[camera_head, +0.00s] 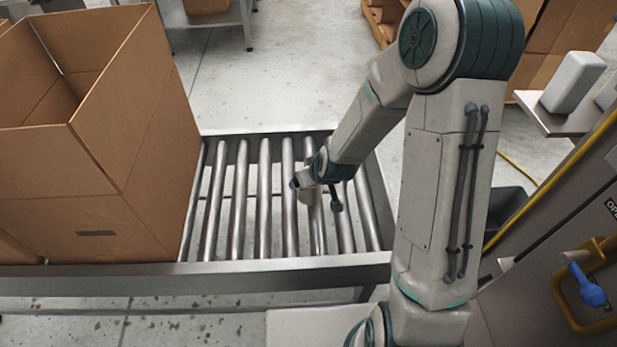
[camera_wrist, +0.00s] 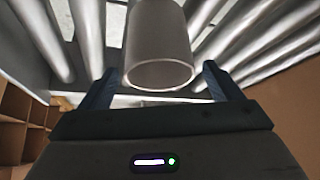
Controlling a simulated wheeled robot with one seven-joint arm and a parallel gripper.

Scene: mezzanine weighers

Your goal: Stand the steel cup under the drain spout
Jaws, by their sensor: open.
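The steel cup (camera_wrist: 158,35) shows in the wrist view as a plain grey cylinder, its round rim towards the camera. My gripper (camera_wrist: 160,72) is open, with one dark finger on each side of the cup's rim and a visible gap on both sides. In the head view my gripper (camera_head: 320,190) is low over the roller conveyor, pointing down and left; the cup is hard to tell from the rollers there. At the right edge, a steel cabinet carries a yellow bracket (camera_head: 562,298) and a blue knob (camera_head: 588,288). I cannot clearly make out the drain spout.
The roller conveyor (camera_head: 255,265) has bare rollers around my gripper. A large open cardboard box (camera_head: 120,140) stands on its left part. A steel shelf (camera_head: 548,120) with a pale block (camera_head: 573,82) is at upper right. A yellow cable lies on the floor behind my arm.

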